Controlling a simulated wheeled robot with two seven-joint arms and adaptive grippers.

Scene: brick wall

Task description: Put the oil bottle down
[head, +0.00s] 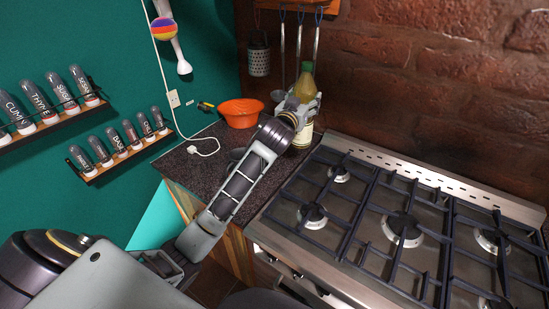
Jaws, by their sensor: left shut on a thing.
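The oil bottle (305,80) has a green top and a pale label lower down. It stands upright at the back of the dark speckled counter (195,168), near the brick wall. My left gripper (302,105) is shut on the oil bottle around its upper body. The gripper and wrist hide part of the bottle. Its lower part shows just right of my wrist, close to the stove's back left corner. Whether its base touches the counter cannot be told. My right gripper is not in view.
An orange colander (241,112) sits on the counter left of the bottle. The gas stove (400,225) with raised grates fills the right. Utensils (299,40) hang behind the bottle. Spice racks (120,155) are on the green wall. A white cord (206,146) lies on the counter.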

